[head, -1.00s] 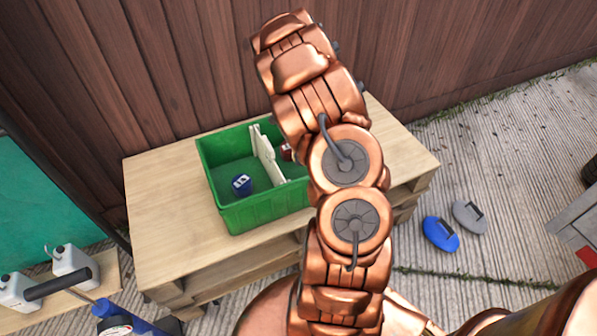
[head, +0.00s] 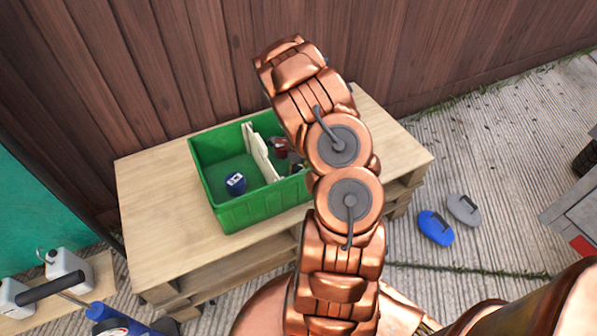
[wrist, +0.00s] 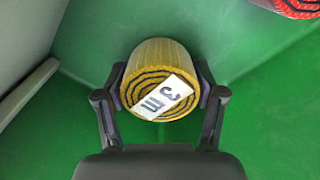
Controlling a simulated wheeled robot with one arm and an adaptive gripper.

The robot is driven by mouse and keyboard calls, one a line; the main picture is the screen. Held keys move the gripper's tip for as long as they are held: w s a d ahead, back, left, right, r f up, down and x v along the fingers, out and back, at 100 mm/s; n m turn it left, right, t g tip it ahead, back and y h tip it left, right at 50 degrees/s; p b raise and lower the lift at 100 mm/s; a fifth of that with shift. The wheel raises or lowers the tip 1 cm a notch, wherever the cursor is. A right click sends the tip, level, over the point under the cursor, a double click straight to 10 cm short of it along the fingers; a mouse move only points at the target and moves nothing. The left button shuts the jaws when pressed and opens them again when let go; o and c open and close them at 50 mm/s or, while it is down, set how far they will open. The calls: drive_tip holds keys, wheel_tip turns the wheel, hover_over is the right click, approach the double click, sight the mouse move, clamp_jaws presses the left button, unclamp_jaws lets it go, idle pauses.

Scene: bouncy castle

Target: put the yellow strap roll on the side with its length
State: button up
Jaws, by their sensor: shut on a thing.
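The yellow strap roll (wrist: 155,62) is a coil with dark layers and a white label reading "3 m". It sits between the two fingers of my gripper (wrist: 162,88), which is shut on it. Green crate floor shows around the roll; whether it touches that floor I cannot tell. In the head view my copper arm hides the yellow roll and most of the gripper. The green crate (head: 255,214) stands on a pallet table, with a white divider (head: 260,152) across it. A blue roll (head: 236,183) with a white label lies in the left compartment.
A red roll (head: 280,147) lies right of the divider; it also shows in the wrist view (wrist: 293,7). The pallet table (head: 160,220) has bare room left of the crate. A wooden wall stands behind.

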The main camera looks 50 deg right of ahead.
drive_tip(key=shift+f, duration=0.25)
drive_tip(key=shift+f, duration=0.15)
drive_tip(key=o, duration=1.4)
